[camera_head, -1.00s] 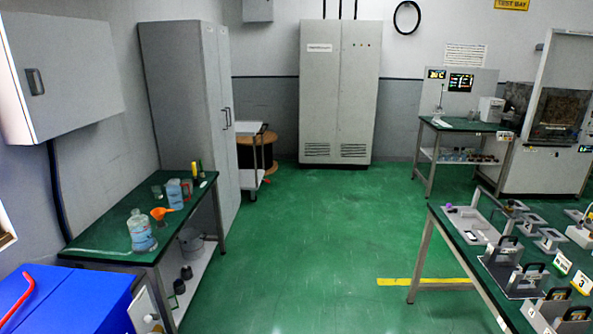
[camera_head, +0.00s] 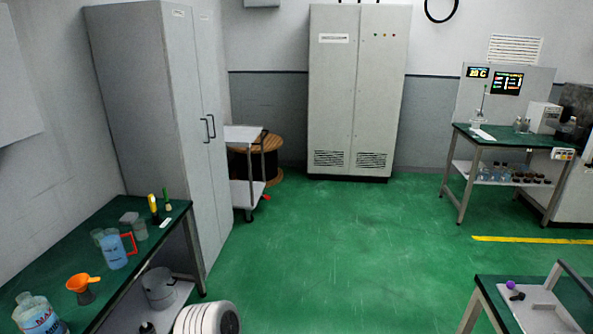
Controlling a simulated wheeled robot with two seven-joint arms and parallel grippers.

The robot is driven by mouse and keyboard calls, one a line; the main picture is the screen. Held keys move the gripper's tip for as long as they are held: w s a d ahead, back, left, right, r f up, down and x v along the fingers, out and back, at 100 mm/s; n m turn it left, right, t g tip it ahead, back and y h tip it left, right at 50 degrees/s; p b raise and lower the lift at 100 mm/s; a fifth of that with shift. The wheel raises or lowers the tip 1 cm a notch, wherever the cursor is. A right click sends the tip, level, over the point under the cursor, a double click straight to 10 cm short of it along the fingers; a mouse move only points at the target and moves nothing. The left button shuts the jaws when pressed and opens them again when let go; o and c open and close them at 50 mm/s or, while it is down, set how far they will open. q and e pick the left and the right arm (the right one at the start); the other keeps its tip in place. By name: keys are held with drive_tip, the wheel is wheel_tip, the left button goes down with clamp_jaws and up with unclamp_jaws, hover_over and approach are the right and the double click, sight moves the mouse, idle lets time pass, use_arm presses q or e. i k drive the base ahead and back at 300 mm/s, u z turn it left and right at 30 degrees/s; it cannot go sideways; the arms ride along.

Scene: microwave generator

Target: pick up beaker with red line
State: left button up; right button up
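Clear glass beakers stand on the green-topped table at the left; one small glass beaker (camera_head: 139,229) is near its far end, close to the wall. I cannot make out a red line on any beaker. Beside it stands a blue-filled jug (camera_head: 113,250) with a red handle. More small glassware (camera_head: 499,173) sits on the lower shelf of the back right bench, too small to read. Neither of my grippers is in view.
The left table (camera_head: 135,263) also holds an orange funnel (camera_head: 83,283) and a labelled bottle (camera_head: 37,314). A tall grey cabinet (camera_head: 150,110) stands behind it. Green floor (camera_head: 330,255) is clear in the middle. Another table (camera_head: 488,284) is at the lower right.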

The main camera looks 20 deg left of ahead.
sight(140, 231)
drive_tip(key=u, duration=0.4)
drive_tip(key=i, duration=1.7)
drive_tip(key=u, duration=2.05)
drive_tip(key=i, duration=0.9)
drive_tip(key=u, duration=0.65)
